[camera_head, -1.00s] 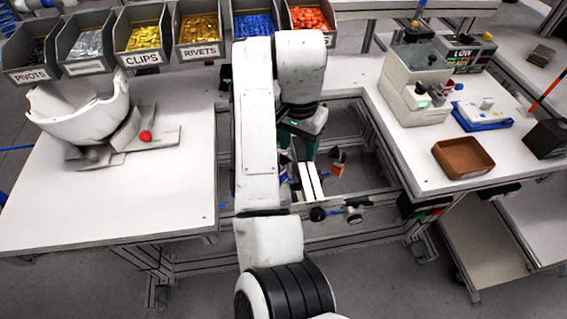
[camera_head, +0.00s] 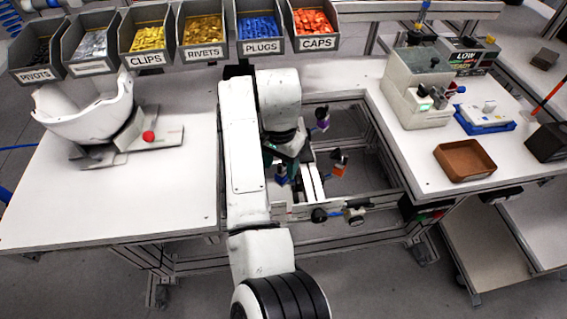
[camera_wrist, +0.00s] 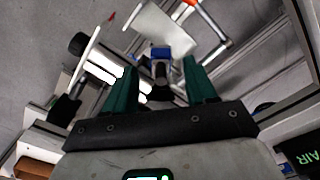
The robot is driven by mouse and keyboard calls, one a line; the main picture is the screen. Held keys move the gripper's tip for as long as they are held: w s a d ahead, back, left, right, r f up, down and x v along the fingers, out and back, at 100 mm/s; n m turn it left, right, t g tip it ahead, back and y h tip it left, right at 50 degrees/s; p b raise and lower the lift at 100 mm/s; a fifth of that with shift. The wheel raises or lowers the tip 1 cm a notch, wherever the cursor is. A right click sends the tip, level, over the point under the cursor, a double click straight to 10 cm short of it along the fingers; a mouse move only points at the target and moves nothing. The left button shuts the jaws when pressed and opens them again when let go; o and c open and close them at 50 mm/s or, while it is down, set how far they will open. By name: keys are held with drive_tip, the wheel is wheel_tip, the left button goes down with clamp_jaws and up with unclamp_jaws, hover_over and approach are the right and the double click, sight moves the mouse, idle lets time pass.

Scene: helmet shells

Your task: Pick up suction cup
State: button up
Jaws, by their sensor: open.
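A small suction cup with a blue block and a dark round part (camera_wrist: 160,75) shows between my fingers in the wrist view. In the head view its blue part (camera_head: 281,178) is just below my gripper. My gripper (camera_head: 281,164) is open, with its green fingers pointing down over the open frame between the tables. In the wrist view the fingers (camera_wrist: 160,66) stand on either side of the cup. I cannot tell whether they touch it. Similar small pieces, one orange and black (camera_head: 339,161) and one purple (camera_head: 322,120), sit to the right in the head view.
White rails (camera_head: 313,182) run beside the gripper. The left table (camera_head: 110,205) holds a white helmet shell (camera_head: 85,115) on a fixture. The right table holds a machine (camera_head: 415,88) and a brown tray (camera_head: 492,165). Parts bins (camera_head: 200,52) line the back.

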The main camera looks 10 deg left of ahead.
drive_tip(key=shift+f, duration=0.85)
clamp_jaws()
